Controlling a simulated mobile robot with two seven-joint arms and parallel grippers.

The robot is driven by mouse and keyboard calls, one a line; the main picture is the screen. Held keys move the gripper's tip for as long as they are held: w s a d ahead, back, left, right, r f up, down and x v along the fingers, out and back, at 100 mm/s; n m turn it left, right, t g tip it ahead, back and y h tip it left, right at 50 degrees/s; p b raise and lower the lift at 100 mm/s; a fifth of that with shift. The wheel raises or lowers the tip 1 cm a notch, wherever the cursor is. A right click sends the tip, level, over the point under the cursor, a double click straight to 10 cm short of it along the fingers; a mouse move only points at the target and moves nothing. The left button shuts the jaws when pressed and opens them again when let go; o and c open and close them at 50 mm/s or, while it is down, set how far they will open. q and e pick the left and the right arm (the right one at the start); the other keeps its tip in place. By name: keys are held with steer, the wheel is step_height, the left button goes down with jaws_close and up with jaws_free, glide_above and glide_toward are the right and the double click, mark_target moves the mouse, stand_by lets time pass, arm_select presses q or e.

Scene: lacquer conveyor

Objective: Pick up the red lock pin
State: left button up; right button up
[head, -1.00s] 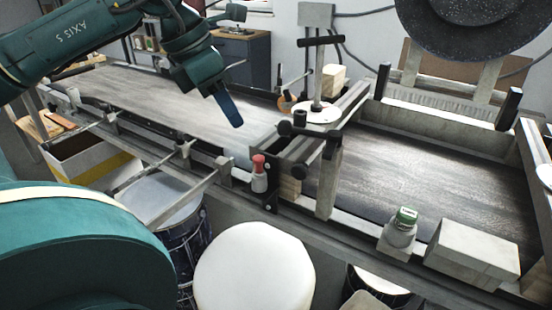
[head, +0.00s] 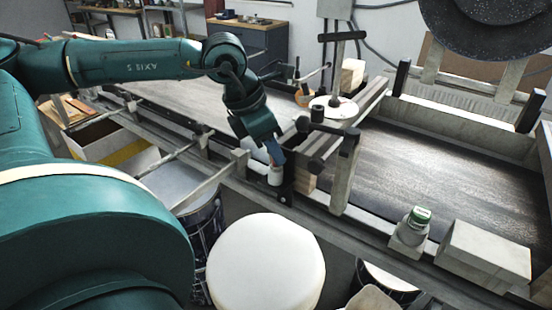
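The red top of the lock pin is hidden now behind my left gripper (head: 274,152). Only the pale cylindrical body (head: 275,175) under it shows, upright at the near rail of the conveyor, beside a black bracket (head: 288,187). My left gripper points down with its blue fingers right at the place of the red top. I cannot tell whether the fingers are open around the pin or shut on it. My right gripper is not in view.
A post with a black crossbar and pale round disc (head: 343,110) stands just behind and right. A grey upright (head: 345,175) is close on the right. A white round stool top (head: 266,262) is below.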

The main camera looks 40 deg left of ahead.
arm_select(q)
steer(key=shift+x, duration=0.95)
jaws_close()
steer(key=shift+r, duration=0.1)
